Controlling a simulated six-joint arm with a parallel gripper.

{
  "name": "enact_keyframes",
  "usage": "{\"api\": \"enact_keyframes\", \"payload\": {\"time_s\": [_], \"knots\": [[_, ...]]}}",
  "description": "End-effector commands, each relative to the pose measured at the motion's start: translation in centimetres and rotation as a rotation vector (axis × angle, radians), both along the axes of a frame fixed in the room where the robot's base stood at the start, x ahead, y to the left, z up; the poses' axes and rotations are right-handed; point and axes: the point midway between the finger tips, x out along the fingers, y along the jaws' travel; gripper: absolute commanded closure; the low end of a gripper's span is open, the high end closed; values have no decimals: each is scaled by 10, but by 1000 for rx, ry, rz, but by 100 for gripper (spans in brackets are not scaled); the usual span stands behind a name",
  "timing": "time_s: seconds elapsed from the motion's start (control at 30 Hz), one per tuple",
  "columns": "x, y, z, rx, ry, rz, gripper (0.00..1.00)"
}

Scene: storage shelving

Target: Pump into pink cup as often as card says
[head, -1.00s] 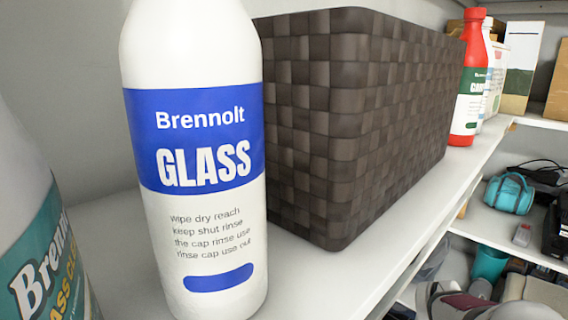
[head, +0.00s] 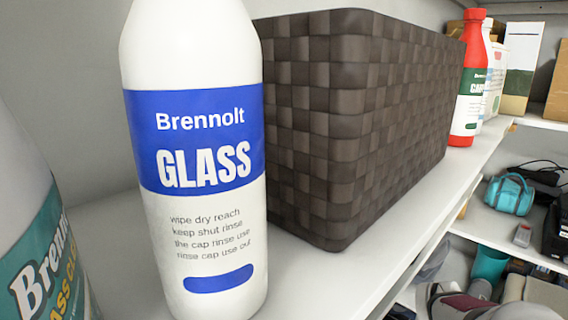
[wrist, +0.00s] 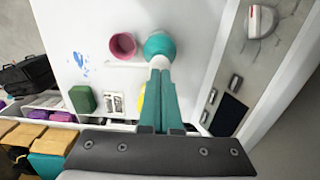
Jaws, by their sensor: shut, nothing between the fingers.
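In the wrist view a pink cup (wrist: 122,46) stands on a white surface, seen from above. To its right is a round teal thing (wrist: 159,46) with a white part at its lower edge, which looks like the pump bottle. A white bar like a spout (wrist: 125,64) reaches left from it, just below the cup in the picture. My gripper (wrist: 160,72) is shut and empty, its teal fingers pointing at the white part; whether they touch it I cannot tell. A small pale panel (wrist: 113,103) with dark marks may be the card; its marks are unreadable. The head view shows none of these.
Left of my fingers are a green block (wrist: 84,99) and a partly hidden yellow thing (wrist: 141,98). A panel with a knob (wrist: 262,21) stands at right. The head view shows a Glass bottle (head: 195,160), a woven basket (head: 350,120) and a red bottle (head: 468,80).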

Motion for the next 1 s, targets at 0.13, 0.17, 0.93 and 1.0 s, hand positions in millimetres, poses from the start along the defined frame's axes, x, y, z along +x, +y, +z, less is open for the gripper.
{"api": "enact_keyframes", "payload": {"time_s": [0.13, 0.17, 0.93, 1.0], "knots": [[0, 0, -3, 0, 0, 0, 100], [0, 0, -4, 1, 1, 0, 100], [0, 0, -29, 1, 1, 0, 100], [0, 0, -29, 1, 1, 0, 100]]}}
